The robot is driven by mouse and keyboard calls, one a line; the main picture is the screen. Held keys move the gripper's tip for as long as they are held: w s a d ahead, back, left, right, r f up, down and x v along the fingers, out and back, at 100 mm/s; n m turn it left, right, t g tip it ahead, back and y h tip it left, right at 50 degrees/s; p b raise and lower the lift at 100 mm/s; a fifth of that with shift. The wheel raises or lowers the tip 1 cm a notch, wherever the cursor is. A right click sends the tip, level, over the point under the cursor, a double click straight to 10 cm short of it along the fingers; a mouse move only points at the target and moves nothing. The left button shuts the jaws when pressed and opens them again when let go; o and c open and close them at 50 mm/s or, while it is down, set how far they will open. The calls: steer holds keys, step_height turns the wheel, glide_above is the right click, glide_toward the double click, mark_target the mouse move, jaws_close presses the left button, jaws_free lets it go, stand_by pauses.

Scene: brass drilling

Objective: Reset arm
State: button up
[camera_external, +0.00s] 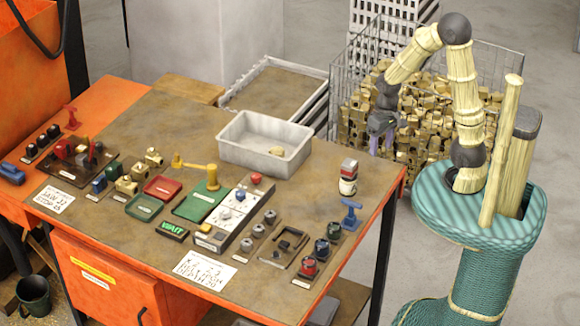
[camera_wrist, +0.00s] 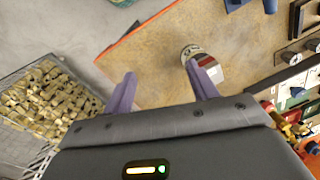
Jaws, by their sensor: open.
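My gripper (camera_external: 381,128) hangs from my raised, bent arm, just beyond the right edge of the workbench (camera_external: 180,110). Its purple fingers point down. In the wrist view my gripper (camera_wrist: 163,85) has its two purple fingers spread apart with nothing between them. Below it are the bench's orange edge and brown top (camera_wrist: 150,60). A red, white and black cylinder (camera_external: 348,177) stands on the bench near that edge; it also shows in the wrist view (camera_wrist: 190,54), partly behind the right finger.
A wire cage of brass parts (camera_external: 420,130) stands behind the bench, near my arm. A grey bin (camera_external: 265,145) holds one small brass piece. Red and green trays, switches, a yellow tap-like piece (camera_external: 195,167) and a blue clamp (camera_external: 351,215) crowd the bench.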

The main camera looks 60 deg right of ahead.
steer(key=r+n+t, duration=0.1)
steer(key=a+r+n+t+h, duration=0.1)
steer(key=n, duration=0.1)
steer(key=shift+w+a+r+n+t, duration=0.1)
steer(key=shift+w+r+n+t, duration=0.1)
steer(key=shift+n+t, duration=0.1)
stand_by(1.0)
